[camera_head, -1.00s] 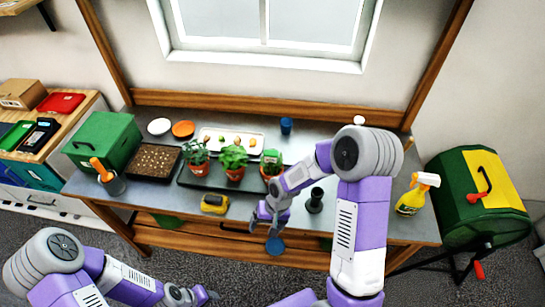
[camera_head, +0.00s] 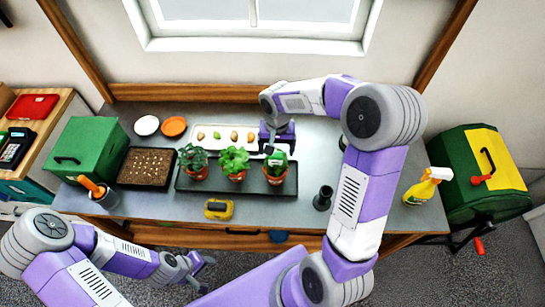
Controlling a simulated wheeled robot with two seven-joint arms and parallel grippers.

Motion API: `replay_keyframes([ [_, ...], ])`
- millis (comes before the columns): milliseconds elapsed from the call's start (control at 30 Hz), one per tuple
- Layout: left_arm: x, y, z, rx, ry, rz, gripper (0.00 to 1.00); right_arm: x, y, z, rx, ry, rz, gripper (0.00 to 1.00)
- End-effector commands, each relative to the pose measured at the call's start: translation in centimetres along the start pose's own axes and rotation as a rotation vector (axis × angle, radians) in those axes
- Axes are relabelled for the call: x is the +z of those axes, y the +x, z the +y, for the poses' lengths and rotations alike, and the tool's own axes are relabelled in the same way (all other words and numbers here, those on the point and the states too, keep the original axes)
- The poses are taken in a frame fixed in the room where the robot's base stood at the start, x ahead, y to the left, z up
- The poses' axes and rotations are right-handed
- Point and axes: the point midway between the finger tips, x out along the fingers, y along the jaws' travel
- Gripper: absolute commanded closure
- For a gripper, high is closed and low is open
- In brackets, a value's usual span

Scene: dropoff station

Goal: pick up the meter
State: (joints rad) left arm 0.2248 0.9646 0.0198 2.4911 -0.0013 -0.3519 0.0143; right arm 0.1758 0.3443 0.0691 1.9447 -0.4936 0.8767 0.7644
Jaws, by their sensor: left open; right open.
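A small yellow device with a dark face (camera_head: 218,209), which looks like the meter, lies at the front edge of the grey bench, in front of the plant tray. My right gripper (camera_head: 277,143) is open, pointing down at the back of the bench, behind the rightmost potted plant and beside the white tray. It is well behind and to the right of the yellow device. My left gripper (camera_head: 207,272) is open and empty, low in front of the bench, nearer to me than the device.
Three potted plants stand in a black tray (camera_head: 215,185). A seedling tray (camera_head: 146,167), green box (camera_head: 88,150) and tool cup (camera_head: 104,199) are at left. A black cylinder (camera_head: 323,197) and yellow spray bottle (camera_head: 424,187) are at right. A white tray (camera_head: 215,132) lies behind the plants.

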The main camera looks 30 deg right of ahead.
Motion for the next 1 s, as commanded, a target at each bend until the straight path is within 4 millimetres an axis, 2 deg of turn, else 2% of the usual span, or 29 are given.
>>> replay_keyframes([
  [333,0.0,0.0,0.0,0.0,0.0,0.001,0.57,0.1,4.9,-0.3,0.001,-0.002,-0.003,0.15],
  [667,0.0,0.0,0.0,0.0,0.0,0.001,0.57,0.0,5.5,-0.3,-0.001,-0.001,0.0,0.16],
  [1000,0.0,0.0,0.0,0.0,0.0,0.001,0.57,0.0,5.5,-0.3,-0.001,-0.001,0.0,0.69],
])
